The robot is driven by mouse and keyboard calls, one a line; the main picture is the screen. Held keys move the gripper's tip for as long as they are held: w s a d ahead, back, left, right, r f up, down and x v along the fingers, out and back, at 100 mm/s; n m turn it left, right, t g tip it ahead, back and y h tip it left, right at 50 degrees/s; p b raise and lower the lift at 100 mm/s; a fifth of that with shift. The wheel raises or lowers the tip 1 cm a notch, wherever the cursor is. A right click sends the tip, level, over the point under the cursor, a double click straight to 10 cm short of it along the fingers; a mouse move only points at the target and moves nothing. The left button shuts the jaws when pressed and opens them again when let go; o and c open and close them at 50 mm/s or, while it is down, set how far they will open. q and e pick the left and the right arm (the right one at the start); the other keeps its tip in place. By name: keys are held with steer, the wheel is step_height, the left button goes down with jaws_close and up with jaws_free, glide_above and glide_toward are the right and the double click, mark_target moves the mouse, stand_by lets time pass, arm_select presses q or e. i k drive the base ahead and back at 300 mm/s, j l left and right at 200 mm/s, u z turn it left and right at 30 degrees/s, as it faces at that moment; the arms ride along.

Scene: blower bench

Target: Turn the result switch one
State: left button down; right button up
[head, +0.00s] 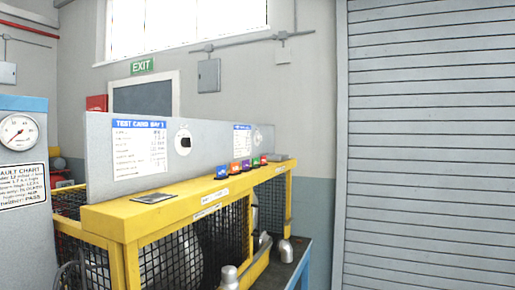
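A rotary switch (184,142) with a dark knob on a round white plate is on the upright grey panel (213,143), left of the middle of the head view. I cannot read its markings or tell its setting. A second round pale fitting (257,136) is at the far right end of the same panel, too small to make out. I cannot tell which of them is the result switch. Neither of my grippers shows in the head view.
A yellow frame with black mesh (170,262) stands below the panel. Several coloured blocks (235,168) line its top ledge, with a dark plate (153,198) nearer. A grey cabinet with a gauge (18,132) and fault chart stands left. A roller shutter (430,150) fills the right.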

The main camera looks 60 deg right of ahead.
mark_target(186, 143)
steer(key=k+l+z, duration=0.15)
steer(key=l+z, duration=0.95)
steer(key=l, duration=0.25)
steer(key=k+l, duration=0.05)
